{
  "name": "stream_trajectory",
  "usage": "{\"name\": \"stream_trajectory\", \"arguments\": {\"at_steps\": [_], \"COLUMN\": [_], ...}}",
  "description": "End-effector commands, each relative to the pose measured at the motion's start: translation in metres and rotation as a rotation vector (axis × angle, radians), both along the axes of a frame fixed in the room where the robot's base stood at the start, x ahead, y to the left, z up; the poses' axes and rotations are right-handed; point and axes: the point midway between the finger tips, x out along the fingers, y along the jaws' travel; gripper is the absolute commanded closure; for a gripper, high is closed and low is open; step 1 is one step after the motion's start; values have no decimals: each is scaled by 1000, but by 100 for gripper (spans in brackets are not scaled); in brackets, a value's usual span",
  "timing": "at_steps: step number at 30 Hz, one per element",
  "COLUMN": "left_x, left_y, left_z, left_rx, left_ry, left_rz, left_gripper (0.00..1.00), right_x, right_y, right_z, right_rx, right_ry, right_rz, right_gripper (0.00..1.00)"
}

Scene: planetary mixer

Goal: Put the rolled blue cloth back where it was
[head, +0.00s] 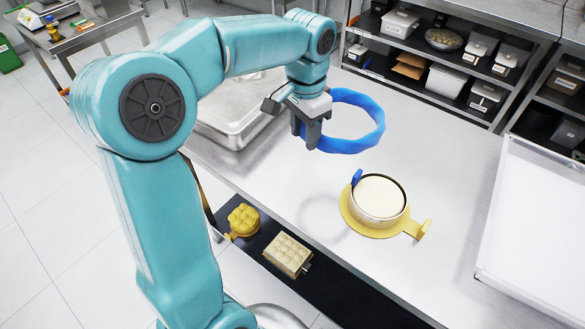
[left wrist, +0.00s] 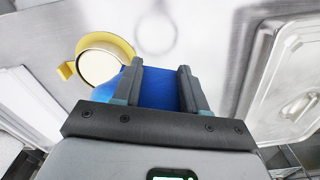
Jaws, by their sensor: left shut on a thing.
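The rolled blue cloth (head: 358,146) is a closed ring, and it also shows in the left wrist view (left wrist: 158,88). My left gripper (head: 312,140) is shut on the left side of the ring and holds it above the steel table. A round tin (head: 379,217) with a pale filling stands on a yellow round board (head: 398,233) with a tab, to the right of and below the ring in the head view. The tin and board also show in the left wrist view (left wrist: 100,62). A small blue piece (head: 356,178) sits at the tin's rim. My right gripper is out of view.
A lidded steel pan (head: 235,136) stands behind my left arm. A white tray (head: 535,225) is at the right. A shelf below the front edge holds a yellow mould (head: 243,220) and a cream mould (head: 287,254). Shelves with boxes stand behind. The table between pan and tin is clear.

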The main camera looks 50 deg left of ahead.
Motion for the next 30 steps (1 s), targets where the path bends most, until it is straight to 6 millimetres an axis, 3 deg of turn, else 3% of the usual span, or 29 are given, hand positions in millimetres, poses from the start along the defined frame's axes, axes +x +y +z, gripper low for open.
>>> {"name": "stream_trajectory", "arguments": {"at_steps": [1, 3, 6, 9, 14, 24, 30], "left_x": [-10, -23, -40, -51, -56, -56, -55], "left_y": [24, 49, 75, 86, 91, 89, 90], "left_z": [-2, 1, 2, 0, -25, -122, -155], "left_rx": [3, 2, 1, 0, -2, -4, 0], "left_ry": [-4, -4, -3, -4, -1, 0, -4], "left_rz": [70, 152, 234, 277, 293, 291, 290], "left_gripper": [100, 100, 100, 100, 100, 100, 100], "right_x": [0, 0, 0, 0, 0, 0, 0], "right_y": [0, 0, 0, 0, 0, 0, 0], "right_z": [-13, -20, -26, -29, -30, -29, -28], "right_rx": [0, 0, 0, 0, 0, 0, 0], "right_ry": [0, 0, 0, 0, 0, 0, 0], "right_rz": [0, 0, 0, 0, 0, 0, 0], "right_gripper": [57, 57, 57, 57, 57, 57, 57]}}
